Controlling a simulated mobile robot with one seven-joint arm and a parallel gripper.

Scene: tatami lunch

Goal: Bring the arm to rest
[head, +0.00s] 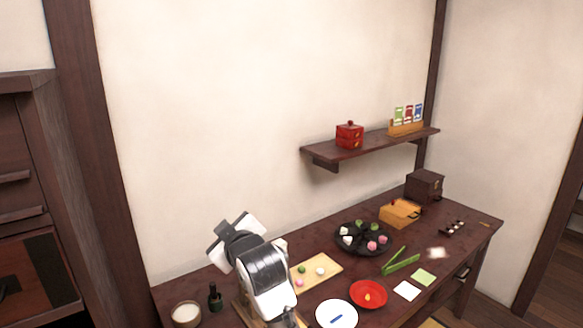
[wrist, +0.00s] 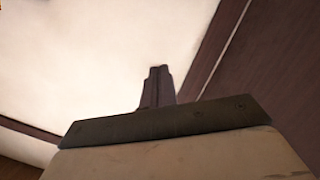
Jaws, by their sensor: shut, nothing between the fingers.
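My gripper (wrist: 158,74) shows in the wrist view as one narrow dark shape above a dark bar. Its fingers are together with nothing between them. The wrist view holds mostly pale wall and dark wooden beams around it, with no tabletop object near the fingers. In the head view my arm (head: 265,280) is folded up at the left part of the dark table (head: 210,277). Its white and dark end is raised above the tabletop. The fingers cannot be made out in the head view.
Beside my arm are a bowl (head: 186,314), a dark bottle (head: 215,297) and a tray of sweets (head: 328,263). Further right are a black plate (head: 342,246), red dish (head: 368,294), white plate (head: 337,314) and green tongs (head: 400,262). A wall shelf (head: 375,147) hangs above.

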